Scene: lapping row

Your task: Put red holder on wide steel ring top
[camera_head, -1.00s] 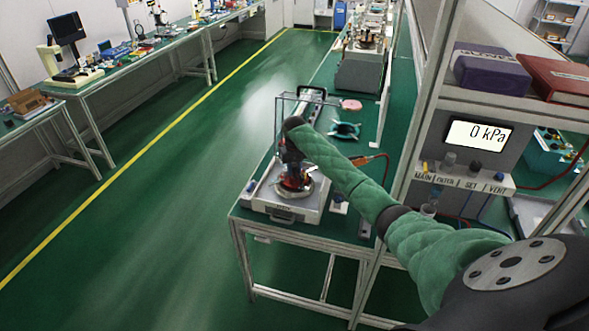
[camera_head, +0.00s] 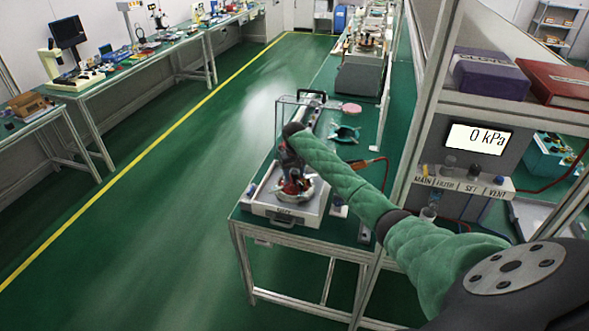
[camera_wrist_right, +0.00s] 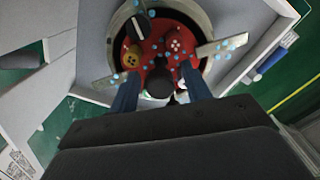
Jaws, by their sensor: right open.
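The red holder (camera_wrist_right: 172,42) is a round red disc with a black knob, a yellow knob and several small fittings. It sits inside or on a grey metal ring (camera_wrist_right: 205,22), and I cannot tell which. In the head view the holder (camera_head: 291,188) is partly hidden by my right gripper (camera_head: 291,172), on the light grey machine at the bench's near end. In the right wrist view my right gripper (camera_wrist_right: 160,82) is open, its two blue fingers apart on either side of a black knob on the holder's near side. My left gripper is not in view.
Two silver bars with blue dots (camera_wrist_right: 222,45) reach out from the ring. A clear guard (camera_head: 300,112) stands behind the machine, with a green part (camera_head: 344,133) and a pink disc (camera_head: 351,107) on the bench. A shelf post and valve panel (camera_head: 463,179) stand at right.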

